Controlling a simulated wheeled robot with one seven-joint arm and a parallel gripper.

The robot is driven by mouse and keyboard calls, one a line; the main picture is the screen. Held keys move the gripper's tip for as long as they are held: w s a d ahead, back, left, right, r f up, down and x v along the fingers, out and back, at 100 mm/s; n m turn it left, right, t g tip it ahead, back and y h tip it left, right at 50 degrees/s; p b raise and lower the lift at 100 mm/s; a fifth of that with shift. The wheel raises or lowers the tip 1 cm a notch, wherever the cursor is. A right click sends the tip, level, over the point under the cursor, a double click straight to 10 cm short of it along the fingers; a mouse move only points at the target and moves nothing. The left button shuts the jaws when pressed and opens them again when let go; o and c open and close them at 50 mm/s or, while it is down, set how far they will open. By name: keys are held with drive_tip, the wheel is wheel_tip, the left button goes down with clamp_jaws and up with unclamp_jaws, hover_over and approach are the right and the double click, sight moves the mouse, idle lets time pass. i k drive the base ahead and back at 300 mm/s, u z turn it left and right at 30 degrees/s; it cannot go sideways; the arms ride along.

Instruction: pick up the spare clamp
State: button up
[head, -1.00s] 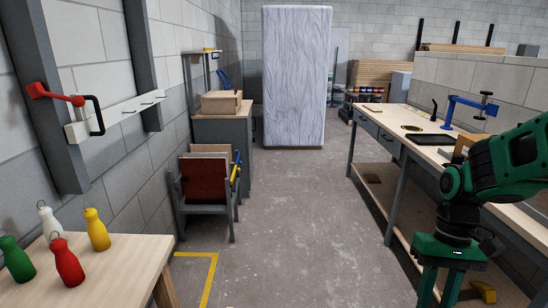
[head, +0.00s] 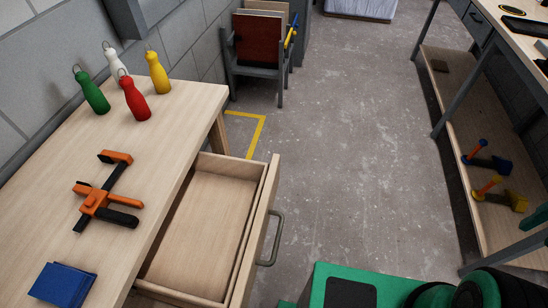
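An orange and black bar clamp (head: 104,197) lies flat on the wooden table (head: 55,165) at the left, behind a dark blue flat item. On the lower shelf of the right bench lie a clamp with blue and dark parts and an orange handle (head: 485,157) and a yellow clamp with an orange handle (head: 500,195). The view does not show which one is called spare. Nothing of mine touches any clamp.
An empty drawer (head: 202,232) stands pulled out from the table into the aisle. Green, white, red and yellow bottle-shaped weights (head: 137,100) stand at the table's far end. The blue item (head: 63,285) lies near.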

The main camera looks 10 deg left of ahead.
sight(98, 211)
drive_tip(key=k, duration=0.5)
drive_tip(key=u, duration=2.35)
drive_tip(key=k, duration=1.15)
drive_tip(key=z, duration=0.85)
drive_tip(key=i, duration=1)
